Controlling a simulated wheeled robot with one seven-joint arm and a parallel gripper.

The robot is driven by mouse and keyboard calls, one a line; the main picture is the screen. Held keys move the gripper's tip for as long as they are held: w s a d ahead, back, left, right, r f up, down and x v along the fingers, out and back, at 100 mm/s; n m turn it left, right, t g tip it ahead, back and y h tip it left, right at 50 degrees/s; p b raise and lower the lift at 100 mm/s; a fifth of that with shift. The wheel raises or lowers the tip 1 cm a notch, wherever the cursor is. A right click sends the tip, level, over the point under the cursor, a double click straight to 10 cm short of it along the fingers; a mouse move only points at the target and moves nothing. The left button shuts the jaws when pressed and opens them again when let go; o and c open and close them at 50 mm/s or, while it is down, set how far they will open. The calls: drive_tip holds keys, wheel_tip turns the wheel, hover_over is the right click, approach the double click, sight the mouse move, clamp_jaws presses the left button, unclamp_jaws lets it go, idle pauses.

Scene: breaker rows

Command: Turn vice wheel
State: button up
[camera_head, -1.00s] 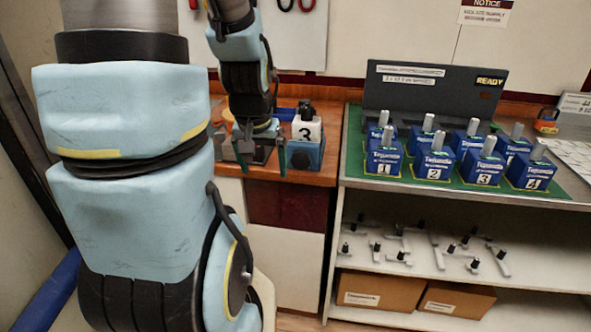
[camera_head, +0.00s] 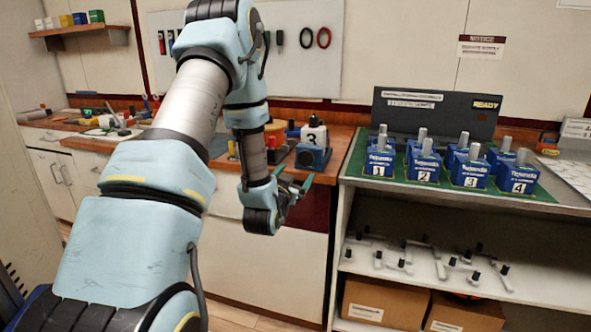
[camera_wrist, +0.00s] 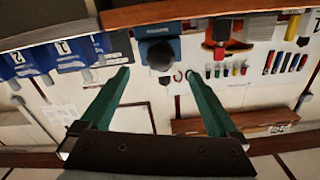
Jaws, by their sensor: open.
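My gripper (camera_head: 296,177) is open and empty, with green fingers, in front of the counter and a little below the device. It also shows in the wrist view (camera_wrist: 155,75).
To the right, a metal bench (camera_head: 345,195) bears several numbered blue units (camera_head: 467,172) on a green mat, with a shelf of small levers below. A tool board (camera_head: 300,60) hangs behind. Free space lies before the cabinet.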

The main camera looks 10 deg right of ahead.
sight(304, 162)
drive_tip(key=p+x, duration=0.3)
drive_tip(key=x, duration=0.6)
drive_tip(key=shift+r, duration=0.15)
drive_tip(key=shift+x, duration=0.85)
drive_tip(key=c, duration=1.4)
